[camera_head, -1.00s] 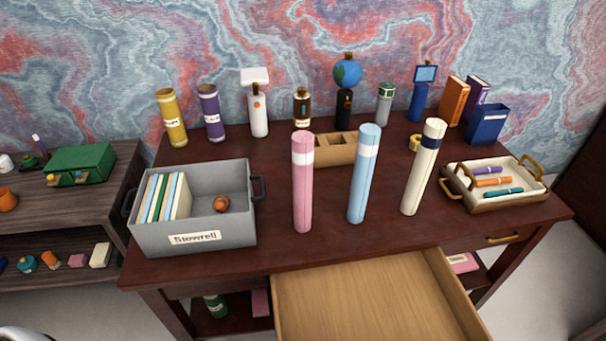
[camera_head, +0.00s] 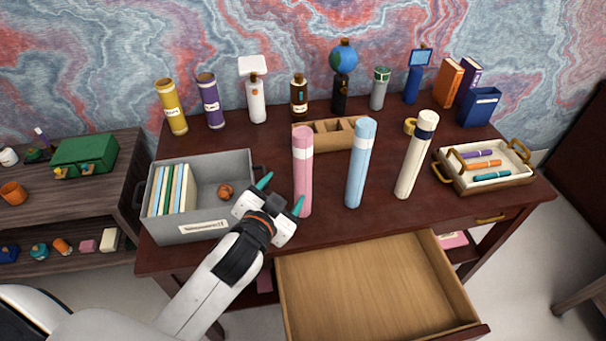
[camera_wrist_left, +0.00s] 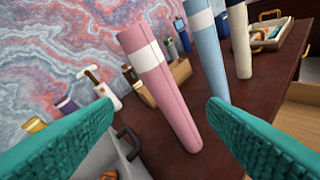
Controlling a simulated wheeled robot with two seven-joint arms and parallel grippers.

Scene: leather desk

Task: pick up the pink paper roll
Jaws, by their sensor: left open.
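The pink paper roll (camera_head: 303,172) stands upright on the desk (camera_head: 330,226), with a white band near its top. My left gripper (camera_head: 282,194) is open and empty just left of and in front of the roll's lower part. In the left wrist view the pink paper roll (camera_wrist_left: 162,85) shows between and beyond the two teal fingers of my left gripper (camera_wrist_left: 158,135). From these views I cannot tell whether the right-hand fingertip touches the roll. My right gripper is not in view.
A blue roll (camera_head: 361,165) and a cream roll (camera_head: 416,155) stand to the right of the pink one. A grey bin (camera_head: 200,228) with folders is on the left. A wooden organizer (camera_head: 333,139) is behind. An open drawer (camera_head: 375,290) juts out in front.

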